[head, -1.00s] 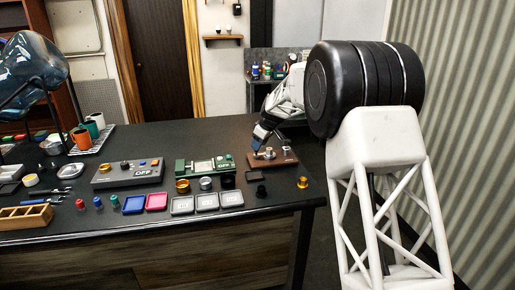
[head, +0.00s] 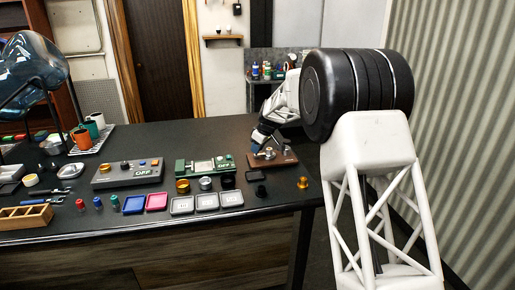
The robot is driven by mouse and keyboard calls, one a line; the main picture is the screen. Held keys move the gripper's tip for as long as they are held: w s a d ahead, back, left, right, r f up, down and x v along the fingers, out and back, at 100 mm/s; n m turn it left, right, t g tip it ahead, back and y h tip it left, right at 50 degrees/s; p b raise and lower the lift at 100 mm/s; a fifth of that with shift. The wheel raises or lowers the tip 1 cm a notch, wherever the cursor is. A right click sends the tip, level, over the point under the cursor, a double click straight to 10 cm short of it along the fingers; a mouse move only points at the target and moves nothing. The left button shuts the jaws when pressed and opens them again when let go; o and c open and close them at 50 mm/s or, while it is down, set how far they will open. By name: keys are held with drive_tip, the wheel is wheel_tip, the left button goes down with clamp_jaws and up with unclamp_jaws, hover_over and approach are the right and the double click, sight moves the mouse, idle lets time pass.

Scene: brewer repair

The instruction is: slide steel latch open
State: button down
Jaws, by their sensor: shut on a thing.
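My gripper (head: 258,148) is at the brown wooden board (head: 284,160) on the right part of the dark table. Small steel fittings (head: 268,153) stand on this board, and the steel latch appears to be among them. My gripper comes down from above at the board's left side and is shut on a small steel part there. The fingertips and the held part are tiny in this view, so the latch's exact position cannot be read.
Left of the board stand a green device (head: 205,165) and a grey device (head: 128,173).

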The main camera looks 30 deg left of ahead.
drive_tip(key=shift+s+a, duration=0.85)
drive_tip(key=c, duration=1)
unclamp_jaws()
drive_tip(key=shift+a, duration=0.1)
drive_tip(key=shift+r, duration=0.1)
drive_tip(key=v, duration=0.7)
drive_tip(key=shift+d+r, duration=0.25)
drive_tip(key=shift+r, duration=0.05)
